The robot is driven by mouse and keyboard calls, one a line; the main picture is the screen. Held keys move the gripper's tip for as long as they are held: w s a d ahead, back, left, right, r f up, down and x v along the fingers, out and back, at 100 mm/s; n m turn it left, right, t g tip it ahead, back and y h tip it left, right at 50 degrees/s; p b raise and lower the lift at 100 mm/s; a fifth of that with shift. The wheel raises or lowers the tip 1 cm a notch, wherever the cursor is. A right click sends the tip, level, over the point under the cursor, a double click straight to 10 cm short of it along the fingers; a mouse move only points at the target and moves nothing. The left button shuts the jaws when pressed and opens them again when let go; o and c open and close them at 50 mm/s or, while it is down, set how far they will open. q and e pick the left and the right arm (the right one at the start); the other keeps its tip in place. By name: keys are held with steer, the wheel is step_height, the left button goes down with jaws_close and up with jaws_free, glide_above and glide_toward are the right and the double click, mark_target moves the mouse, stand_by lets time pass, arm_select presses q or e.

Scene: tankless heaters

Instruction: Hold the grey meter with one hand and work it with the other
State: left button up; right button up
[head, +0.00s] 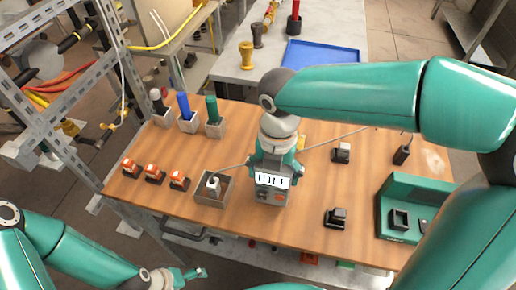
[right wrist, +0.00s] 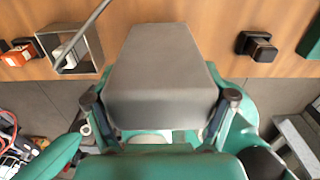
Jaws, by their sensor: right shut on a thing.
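The grey meter (head: 270,192) has a white display with dark marks and an orange-red spot below it. My right gripper (head: 274,160) is shut on its upper part and holds it over the middle of the wooden table. In the right wrist view the meter's grey back (right wrist: 165,62) fills the space between the fingers (right wrist: 160,100). A thin grey lead runs left to a white-topped piece in an open grey box (head: 204,200); another lead runs right, behind my right arm. My left gripper (head: 188,274) is low at the left, off the table's front edge and apart from the meter; its finger opening is unclear.
Black blocks (head: 336,217) and a green stand (head: 390,188) are at the right. A metal rack (head: 75,140) stands left.

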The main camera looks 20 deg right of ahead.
steer(key=shift+d+f, duration=0.35)
steer(key=shift+d, duration=0.15)
steer(key=shift+r, duration=0.1)
steer(key=shift+f+b, duration=0.7)
steer(key=shift+f, duration=0.3)
steer(key=shift+s+a+f, duration=0.1)
stand_by(0.6)
